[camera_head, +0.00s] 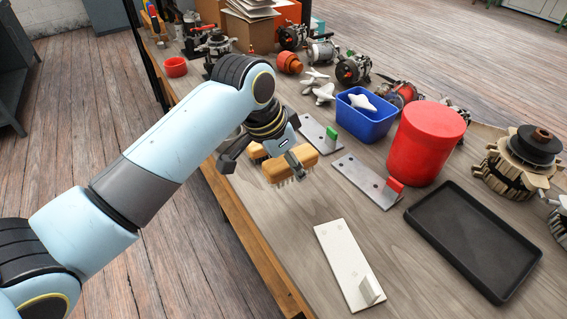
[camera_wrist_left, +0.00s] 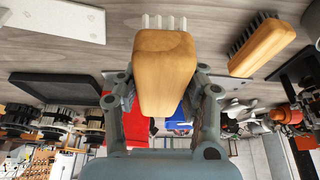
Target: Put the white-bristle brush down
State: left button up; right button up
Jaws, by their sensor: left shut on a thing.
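The white-bristle brush, a tan wooden block (camera_head: 283,172), is held in my left gripper (camera_head: 292,160). In the left wrist view the brush (camera_wrist_left: 165,62) sits between the two fingers (camera_wrist_left: 163,85), its pale bristles showing at the top. In the head view its bristles point down towards the workbench; I cannot tell whether they touch it. A second wooden brush (camera_wrist_left: 265,46), with dark bristles, lies apart from it on the bench. In the head view it is mostly hidden behind my gripper (camera_head: 258,150). My right gripper is not in view.
A white plate with an upright tab (camera_head: 340,255), a metal plate with a red block (camera_head: 358,178) and one with a green block (camera_head: 313,128) lie nearby. A black tray (camera_head: 450,250), red canister (camera_head: 425,145) and blue bin (camera_head: 362,125) stand right. Bare bench lies between brush and white plate.

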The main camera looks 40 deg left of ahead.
pick_arm(q)
jog(key=w+a+f, duration=0.4)
jog(key=w+a, duration=0.1)
jog(key=shift+w+a+f, duration=0.3)
jog(key=shift+f, duration=0.1)
jog(key=shift+f+b, duration=0.35)
jog(key=shift+f, duration=1.7)
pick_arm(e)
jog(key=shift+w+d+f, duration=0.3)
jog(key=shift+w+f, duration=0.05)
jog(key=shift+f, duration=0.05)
pick_arm(q)
jog(key=shift+f, duration=0.1)
jog(key=o, duration=1)
jog(key=shift+a+r, duration=0.1)
jog(key=shift+r, duration=0.15)
jog(key=p+v, duration=0.1)
jog(key=v, duration=1)
jog(key=shift+s+r, duration=0.2)
jog(key=shift+r, duration=0.1)
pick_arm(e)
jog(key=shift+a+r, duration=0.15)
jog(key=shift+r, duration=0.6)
